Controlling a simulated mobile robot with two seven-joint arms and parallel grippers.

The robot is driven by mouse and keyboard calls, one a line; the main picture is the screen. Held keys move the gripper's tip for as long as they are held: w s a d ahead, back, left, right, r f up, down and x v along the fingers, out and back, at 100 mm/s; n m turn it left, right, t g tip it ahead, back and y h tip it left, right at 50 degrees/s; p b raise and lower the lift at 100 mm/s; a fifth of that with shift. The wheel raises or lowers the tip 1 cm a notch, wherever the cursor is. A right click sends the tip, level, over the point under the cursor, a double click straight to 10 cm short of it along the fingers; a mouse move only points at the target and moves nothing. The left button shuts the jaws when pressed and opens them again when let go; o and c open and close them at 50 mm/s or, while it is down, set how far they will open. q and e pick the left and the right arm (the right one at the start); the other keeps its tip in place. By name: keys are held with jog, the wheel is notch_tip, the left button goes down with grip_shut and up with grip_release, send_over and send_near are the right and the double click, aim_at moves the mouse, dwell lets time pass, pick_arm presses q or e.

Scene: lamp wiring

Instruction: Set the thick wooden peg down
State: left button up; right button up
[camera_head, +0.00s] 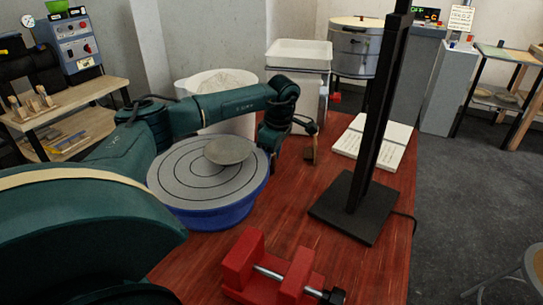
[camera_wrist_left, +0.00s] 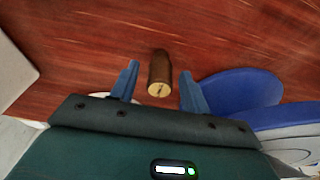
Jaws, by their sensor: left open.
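The thick wooden peg (camera_wrist_left: 160,72) shows in the left wrist view, with its round, pale end facing the camera. It also shows as a small brown piece (camera_head: 310,152) at my left gripper in the head view. My left gripper (camera_wrist_left: 159,78) is open, with one blue finger on each side of the peg and a visible gap to each. In the head view the left gripper (camera_head: 312,130) is over the far part of the red-brown table (camera_head: 285,215). Whether the peg's far end touches the table is hard to tell. My right gripper is not in view.
A blue turntable (camera_head: 205,214) with a grey top and a small disc (camera_head: 229,150) stands left of the gripper. A black lamp stand (camera_head: 355,205), an open book (camera_head: 372,142) and a red vise (camera_head: 270,270) are also on the table. Bare table lies between them.

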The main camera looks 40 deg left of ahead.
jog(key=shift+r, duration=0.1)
